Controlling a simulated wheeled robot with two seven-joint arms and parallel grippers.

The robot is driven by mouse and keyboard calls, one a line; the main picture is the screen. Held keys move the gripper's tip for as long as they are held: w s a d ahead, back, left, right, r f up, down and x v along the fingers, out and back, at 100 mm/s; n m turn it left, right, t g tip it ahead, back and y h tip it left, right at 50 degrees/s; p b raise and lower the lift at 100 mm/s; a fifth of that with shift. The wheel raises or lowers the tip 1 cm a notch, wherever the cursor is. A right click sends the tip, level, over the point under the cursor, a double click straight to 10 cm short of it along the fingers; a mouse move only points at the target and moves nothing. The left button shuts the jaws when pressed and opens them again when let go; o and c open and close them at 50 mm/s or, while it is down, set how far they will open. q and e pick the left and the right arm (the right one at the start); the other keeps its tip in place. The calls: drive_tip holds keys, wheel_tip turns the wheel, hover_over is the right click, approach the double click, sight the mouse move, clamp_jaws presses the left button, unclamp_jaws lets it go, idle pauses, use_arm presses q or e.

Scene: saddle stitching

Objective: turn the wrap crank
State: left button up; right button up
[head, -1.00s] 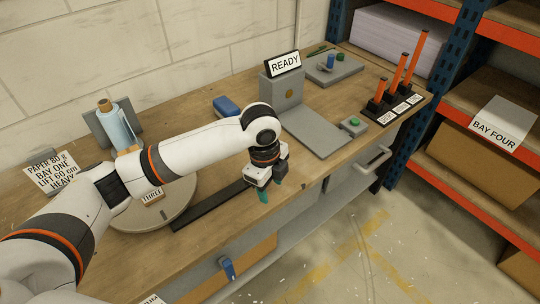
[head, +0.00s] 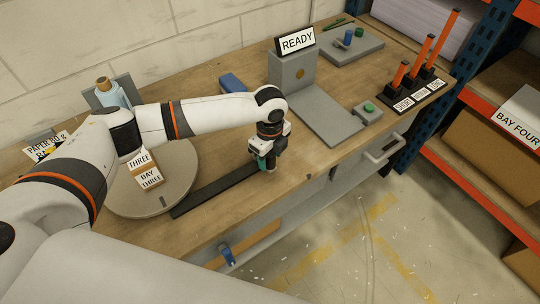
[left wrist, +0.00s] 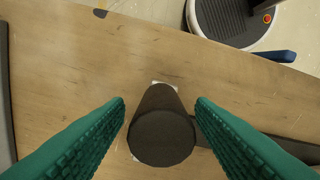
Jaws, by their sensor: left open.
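The wrap crank is a long dark bar (head: 218,189) that runs from beside the round turntable (head: 118,205) to the right across the bench. In the left wrist view its upright dark round knob (left wrist: 162,138) stands between my two green fingers, with a gap on each side. My left gripper (head: 264,163) is at the bar's right end, pointing down; it also shows in the left wrist view (left wrist: 160,118), open around the knob. In the head view the gripper hides the knob. My right gripper is not in view.
A box labelled THREE (head: 147,172) sits on the turntable. To the right are a grey plate stand with a READY sign (head: 297,42), a green button (head: 369,107) and orange posts (head: 422,58). A blue lever (head: 227,254) and a grey handle (head: 383,150) are at the bench front.

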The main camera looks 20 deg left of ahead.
use_arm(q)
drive_tip(key=shift+s+f, duration=0.1)
drive_tip(key=shift+f, duration=0.55)
drive_tip(key=shift+c, duration=1.1)
clamp_jaws()
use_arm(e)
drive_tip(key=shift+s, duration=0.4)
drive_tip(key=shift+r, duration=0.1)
